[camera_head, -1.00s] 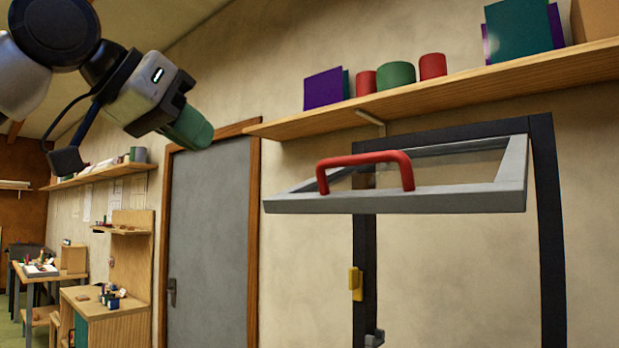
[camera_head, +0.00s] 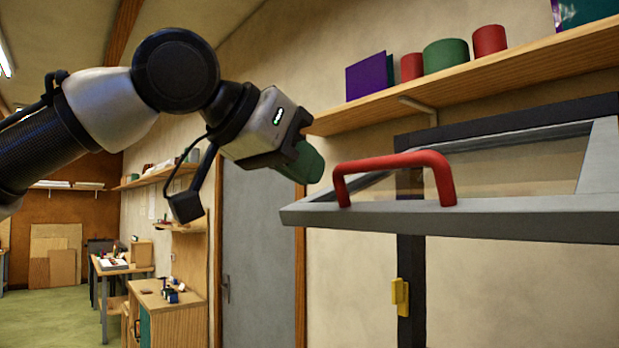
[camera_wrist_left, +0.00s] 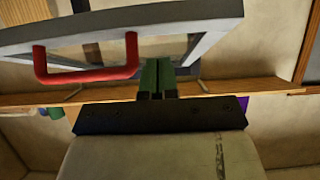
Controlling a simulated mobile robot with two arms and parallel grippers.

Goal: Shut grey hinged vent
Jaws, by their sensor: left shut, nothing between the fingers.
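The grey hinged vent (camera_head: 500,219) stands open, swung out from its dark frame (camera_head: 411,285) and roughly level. A red handle (camera_head: 395,163) is fixed on its outer bar. The vent (camera_wrist_left: 130,22) and its red handle (camera_wrist_left: 85,73) also show in the left wrist view. My left gripper (camera_head: 308,164) has green fingers and is shut and empty. It is just left of the vent, near the handle, at about its height. In the left wrist view the closed fingers (camera_wrist_left: 157,77) point toward the vent's edge; contact cannot be told. My right gripper is not in view.
A wooden shelf (camera_head: 480,81) with a purple book (camera_head: 366,78) and red and green jars runs above and behind the vent. A yellow catch (camera_head: 400,297) sits on the frame. A grey door (camera_head: 250,240) and a workbench (camera_head: 165,310) are at left.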

